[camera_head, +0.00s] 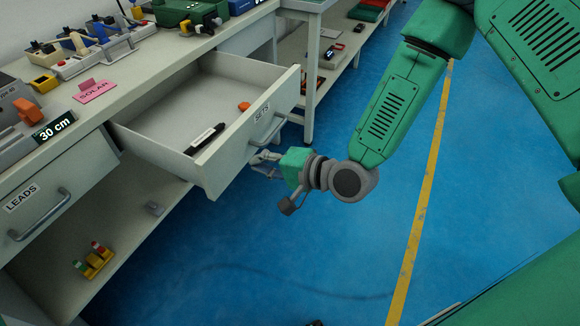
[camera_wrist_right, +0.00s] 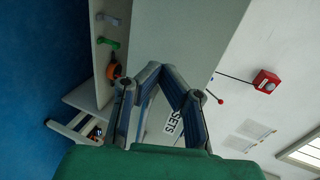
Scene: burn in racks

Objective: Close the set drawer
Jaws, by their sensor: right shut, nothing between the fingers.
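The set drawer (camera_head: 235,160), labelled SETS, is pulled well out from the grey workbench. A black pen-like item (camera_head: 205,139) and a small orange item (camera_head: 244,106) lie inside it. Its bar handle (camera_head: 268,130) is on the front panel. My right gripper (camera_head: 262,163) is shut and empty, just outside the drawer front and below the handle. Whether it touches the panel is unclear. In the right wrist view the gripper's fingers (camera_wrist_right: 160,72) meet at the tips, with the SETS label (camera_wrist_right: 175,121) partly behind one finger. My left gripper is not in view.
The LEADS drawer (camera_head: 38,213) at the left is shut. The benchtop holds a pink SOLAR sign (camera_head: 94,91), a 30 cm sign (camera_head: 54,127) and several devices. A lower shelf (camera_head: 130,225) lies beneath.

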